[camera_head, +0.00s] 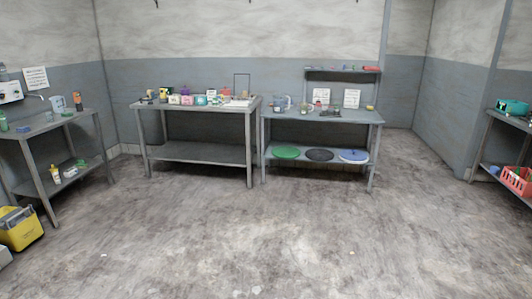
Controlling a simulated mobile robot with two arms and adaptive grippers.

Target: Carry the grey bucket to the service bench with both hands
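I cannot make out a grey bucket for certain in the head view. A pale grey object (5,256) is cut off by the lower left edge, and I cannot tell what it is. Two grey metal benches stand end to end along the back wall: a left one (190,152) crowded with small items, and a right one (330,118) with a raised back shelf. No label shows which is the service bench. Neither of my grippers is in view.
A yellow mop bucket (20,229) stands on the floor at lower left, by a side table (35,131). A rack at the right edge holds a red basket (517,181). The right bench's lower shelf holds green, black and blue discs. The middle floor (270,235) is clear.

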